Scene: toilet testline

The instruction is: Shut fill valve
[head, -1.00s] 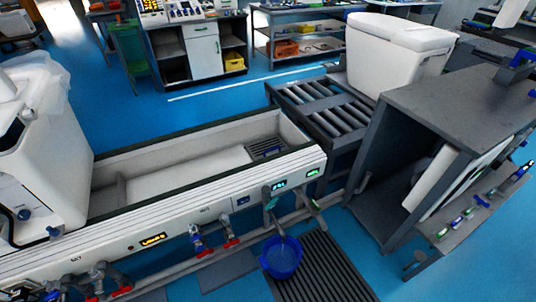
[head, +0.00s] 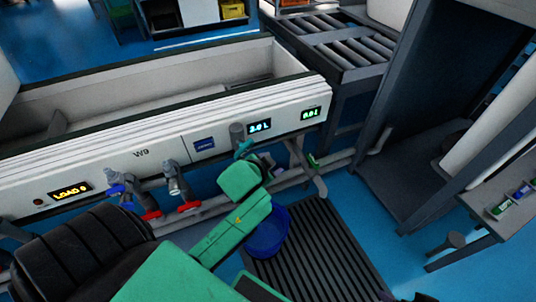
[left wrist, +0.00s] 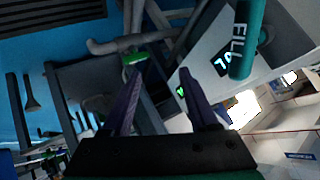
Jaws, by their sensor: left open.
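In the left wrist view the teal handle marked FILL (left wrist: 243,38) is large and close, at upper right. My left gripper (left wrist: 160,76) is open, its two dark purple fingers apart with nothing held between them. The FILL handle lies to the right of and beyond the fingers, not between them. In the head view my green left wrist partly hides the gripper near the valve. My right gripper is not in view.
A green-handled valve (head: 313,160) is right of the fill valve, below a green 0.0L display (head: 310,113). A blue bucket (head: 268,240) stands beneath, partly hidden by my arm. Red-handled valves (head: 188,206) are at left. A grey cabinet (head: 415,120) stands at right.

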